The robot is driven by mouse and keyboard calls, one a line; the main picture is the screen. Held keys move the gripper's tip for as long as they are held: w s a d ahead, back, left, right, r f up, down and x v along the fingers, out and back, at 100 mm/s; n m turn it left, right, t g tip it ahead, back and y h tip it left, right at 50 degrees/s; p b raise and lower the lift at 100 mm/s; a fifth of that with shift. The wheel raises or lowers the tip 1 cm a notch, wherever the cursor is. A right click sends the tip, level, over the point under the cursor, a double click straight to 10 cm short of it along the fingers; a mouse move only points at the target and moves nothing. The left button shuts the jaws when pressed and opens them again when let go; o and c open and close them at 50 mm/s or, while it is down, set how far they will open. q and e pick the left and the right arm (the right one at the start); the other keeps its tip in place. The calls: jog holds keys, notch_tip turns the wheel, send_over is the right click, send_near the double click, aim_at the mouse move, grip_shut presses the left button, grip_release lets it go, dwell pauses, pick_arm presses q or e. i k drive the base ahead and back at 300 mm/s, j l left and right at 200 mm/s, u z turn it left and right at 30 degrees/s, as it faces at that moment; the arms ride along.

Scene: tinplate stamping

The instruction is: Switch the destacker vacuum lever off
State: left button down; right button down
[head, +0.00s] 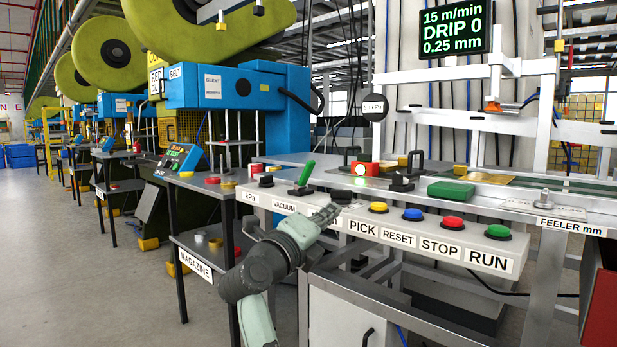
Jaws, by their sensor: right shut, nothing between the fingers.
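The vacuum lever (306,172) has a green handle on a dark base, above the VACUUM label (285,205) on the control panel. Its handle stands up, tilted to the right. My right gripper (332,213) is shut and empty at the panel's front edge, to the right of and lower in the picture than the lever. It appears apart from the handle. It covers most of the label between VACUUM and PICK. My left gripper is not in view.
A black knob (341,196) sits just behind my gripper. Yellow (378,207), blue (413,214), red (453,222) and green (498,231) buttons line the panel to the right. A dark knob (265,181) is left of the lever. A magazine stand (196,262) is at the left.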

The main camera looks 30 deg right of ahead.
aim_at(302, 184)
jog(key=i, duration=0.9)
